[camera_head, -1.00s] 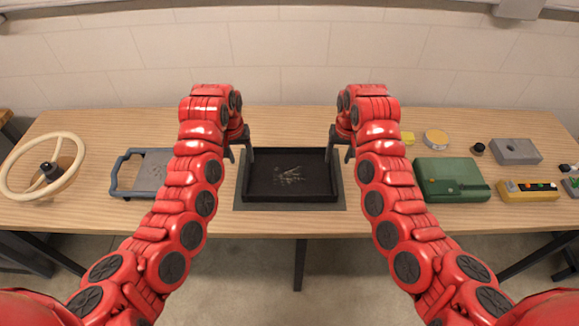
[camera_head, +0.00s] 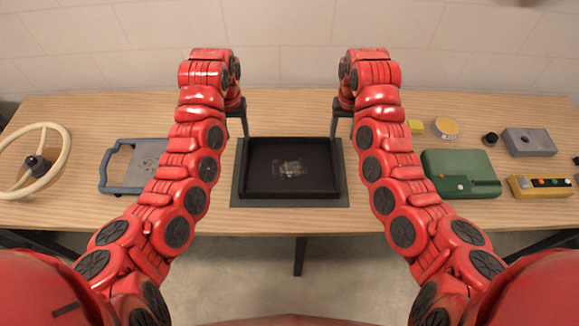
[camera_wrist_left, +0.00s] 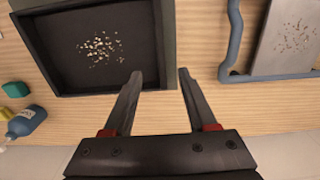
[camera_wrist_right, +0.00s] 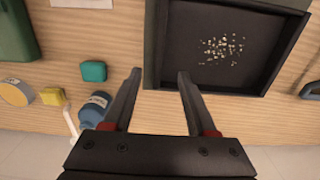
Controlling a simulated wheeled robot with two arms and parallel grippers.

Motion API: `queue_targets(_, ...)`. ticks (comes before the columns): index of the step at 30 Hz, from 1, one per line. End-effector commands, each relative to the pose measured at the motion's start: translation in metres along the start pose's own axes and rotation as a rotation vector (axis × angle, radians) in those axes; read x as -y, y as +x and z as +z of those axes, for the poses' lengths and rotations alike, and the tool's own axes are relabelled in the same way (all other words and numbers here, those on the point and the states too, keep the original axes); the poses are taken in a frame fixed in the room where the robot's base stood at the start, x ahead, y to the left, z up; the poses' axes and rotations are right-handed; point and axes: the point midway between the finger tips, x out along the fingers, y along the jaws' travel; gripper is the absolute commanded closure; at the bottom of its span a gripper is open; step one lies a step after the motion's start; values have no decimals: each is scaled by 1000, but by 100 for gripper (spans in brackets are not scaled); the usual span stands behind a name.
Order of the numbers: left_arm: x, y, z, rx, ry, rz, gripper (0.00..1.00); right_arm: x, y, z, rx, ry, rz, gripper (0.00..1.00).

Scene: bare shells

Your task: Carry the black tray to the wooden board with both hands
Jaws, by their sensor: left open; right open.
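The black tray (camera_head: 291,192), a shallow open box with pale bits on its floor, lies flat on the table on a grey mat (camera_head: 236,190). My left gripper (camera_head: 244,124) is open near the tray's far left corner. In the left wrist view its fingers (camera_wrist_left: 161,75) point at the tray's side wall (camera_wrist_left: 167,45), one to each side of it in the picture. My right gripper (camera_head: 334,126) is open near the far right corner. In the right wrist view its fingers (camera_wrist_right: 159,75) similarly flank the tray's wall (camera_wrist_right: 150,45). I cannot make out a separate wooden board.
A blue-grey framed tray (camera_head: 107,180) and a cream steering wheel (camera_head: 62,150) lie to the left. A green case (camera_head: 460,172), a yellow button box (camera_head: 540,187) and a grey block (camera_head: 528,142) lie to the right. The wrist views show a blue bottle (camera_wrist_left: 27,121) and a teal block (camera_wrist_right: 93,71).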

Motion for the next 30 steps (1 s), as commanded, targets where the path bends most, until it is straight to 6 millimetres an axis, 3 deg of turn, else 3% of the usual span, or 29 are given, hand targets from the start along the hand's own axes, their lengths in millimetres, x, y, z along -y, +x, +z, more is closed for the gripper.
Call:
queue_targets(3,-2,20,2,4,2,-3,43,2,20,2,4,-4,2,43)
queue_targets(11,0,46,1,0,2,-5,43,1,47,2,3,-5,7,43)
queue_targets(24,2,134,3,6,2,-5,43,-1,134,2,6,-4,5,43)
queue_targets(30,1,152,1,1,5,-7,43,-1,153,2,4,-4,6,43)
